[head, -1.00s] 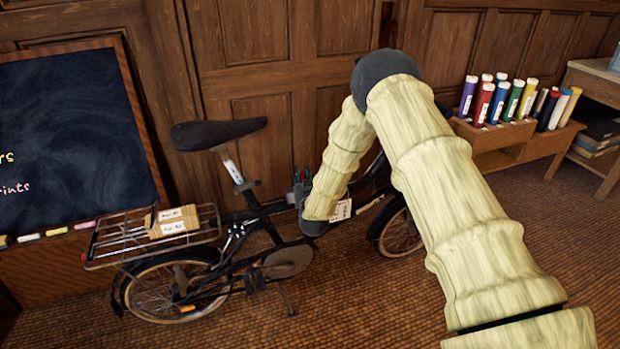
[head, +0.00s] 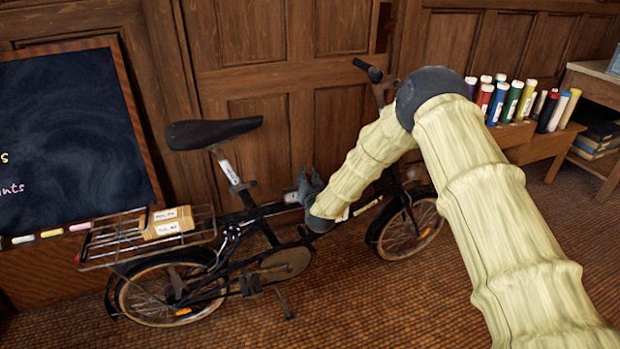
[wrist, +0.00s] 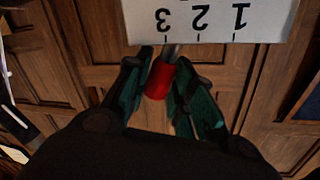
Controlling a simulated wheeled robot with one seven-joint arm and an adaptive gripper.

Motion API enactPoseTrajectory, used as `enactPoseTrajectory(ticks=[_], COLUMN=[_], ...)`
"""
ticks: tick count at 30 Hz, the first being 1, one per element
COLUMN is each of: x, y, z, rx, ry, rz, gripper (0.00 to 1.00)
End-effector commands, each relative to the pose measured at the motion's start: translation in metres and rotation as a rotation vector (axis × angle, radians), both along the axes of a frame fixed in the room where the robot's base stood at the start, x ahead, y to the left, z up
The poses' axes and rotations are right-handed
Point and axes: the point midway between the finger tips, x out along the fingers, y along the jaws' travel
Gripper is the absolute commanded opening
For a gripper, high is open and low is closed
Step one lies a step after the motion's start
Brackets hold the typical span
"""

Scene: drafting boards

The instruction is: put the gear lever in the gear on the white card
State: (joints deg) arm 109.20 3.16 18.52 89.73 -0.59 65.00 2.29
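The gear lever's red knob (wrist: 158,80) shows in the wrist view, with a short metal stem running up to a white scale plate. The plate (wrist: 270,18) carries the numbers 3, 2 and 1, upside down in this view, each with a tick. The stem meets the plate's edge close to the 3 tick. My gripper (wrist: 162,62) has its fingertips on both sides of the knob and looks shut on it. In the head view my gripper (head: 309,183) is at the black bicycle's frame. A white card (head: 345,214) there is mostly hidden behind my arm, and its writing cannot be read.
The black bicycle (head: 270,240) stands before the wood-panelled wall, a labelled box (head: 168,222) on its rear rack. A chalkboard (head: 70,130) is at left. A wooden holder (head: 515,134) with coloured tubes is at right. The floor in front is free.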

Motion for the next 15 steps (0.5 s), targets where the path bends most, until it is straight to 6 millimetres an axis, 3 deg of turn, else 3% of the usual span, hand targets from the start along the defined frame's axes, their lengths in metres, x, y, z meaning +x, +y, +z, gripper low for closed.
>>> enactPoseTrajectory(ticks=[2,15], x=[-0.0001,-0.0076], y=[0.0002,-0.0019], z=[0.0000,0.0012], rx=[0.000,0.000], ry=[0.000,-0.001], rz=[0.000,-0.001], gripper=[0.42,0.42])
